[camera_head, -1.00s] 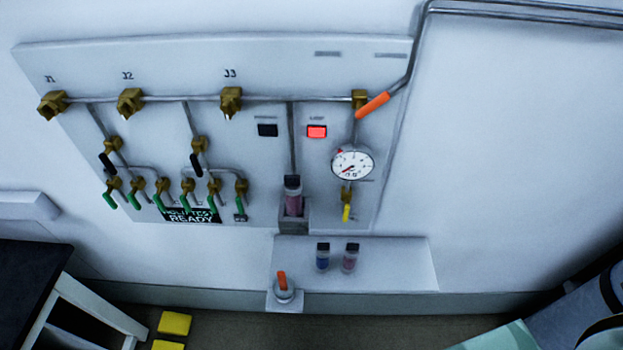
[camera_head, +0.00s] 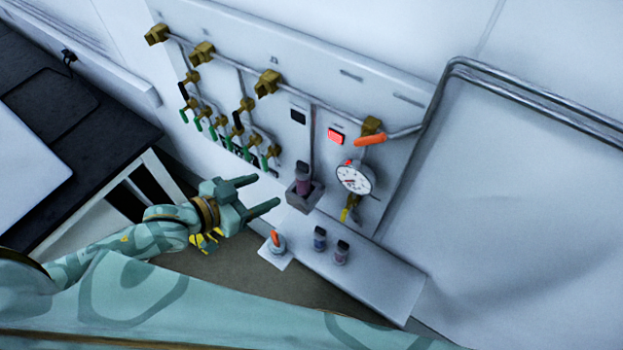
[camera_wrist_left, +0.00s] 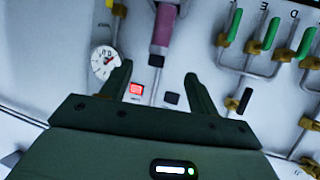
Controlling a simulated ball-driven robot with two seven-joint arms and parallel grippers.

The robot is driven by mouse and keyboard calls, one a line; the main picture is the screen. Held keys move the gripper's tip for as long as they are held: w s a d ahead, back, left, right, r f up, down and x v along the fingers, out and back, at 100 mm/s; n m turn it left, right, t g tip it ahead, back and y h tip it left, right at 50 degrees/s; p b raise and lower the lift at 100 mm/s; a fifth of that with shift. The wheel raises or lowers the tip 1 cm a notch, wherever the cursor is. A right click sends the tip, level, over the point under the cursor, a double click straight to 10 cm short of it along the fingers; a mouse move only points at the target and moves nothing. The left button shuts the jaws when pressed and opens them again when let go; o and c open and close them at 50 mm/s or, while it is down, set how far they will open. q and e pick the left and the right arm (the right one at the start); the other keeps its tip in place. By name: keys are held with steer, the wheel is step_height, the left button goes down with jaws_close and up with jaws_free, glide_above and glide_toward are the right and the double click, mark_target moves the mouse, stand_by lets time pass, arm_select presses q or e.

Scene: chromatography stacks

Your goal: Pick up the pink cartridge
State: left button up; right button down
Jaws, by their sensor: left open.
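A pink cartridge (camera_head: 303,186) with a dark cap stands upright in a grey holder (camera_head: 309,200) at the panel's lower edge. It also shows at the top of the left wrist view (camera_wrist_left: 161,30). A second, duller pinkish cartridge (camera_head: 341,255) stands on the shelf to the right of a blue cartridge (camera_head: 319,241). My left gripper (camera_head: 268,193) is open and empty, left of the held cartridge in the head view and apart from it. In the left wrist view the gripper's fingers (camera_wrist_left: 158,70) are spread, with nothing between them. My right gripper is out of view.
A wall panel carries brass valves, a round gauge (camera_head: 355,178), a red lit button (camera_head: 336,136) and an orange-handled valve (camera_head: 370,140). An orange-topped knob (camera_head: 276,242) sits left of the shelf (camera_head: 375,284). A dark table (camera_head: 88,120) stands at left.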

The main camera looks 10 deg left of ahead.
mark_target(296, 176)
arm_select(q)
steer(key=x, duration=0.5)
steer(key=shift+d+f, duration=0.1)
steer(key=shift+d, duration=0.05)
steer(key=x, duration=0.3)
steer(key=shift+w+d, duration=0.15)
steer(key=shift+w, duration=0.05)
steer(key=x, duration=0.4)
steer(key=shift+w, duration=0.2)
steer(key=shift+w+d, duration=0.15)
steer(key=shift+d, duration=0.05)
steer(key=shift+a, duration=0.1)
steer(key=shift+c, duration=0.3)
steer(key=c, duration=1.1)
steer(key=shift+c, duration=0.2)
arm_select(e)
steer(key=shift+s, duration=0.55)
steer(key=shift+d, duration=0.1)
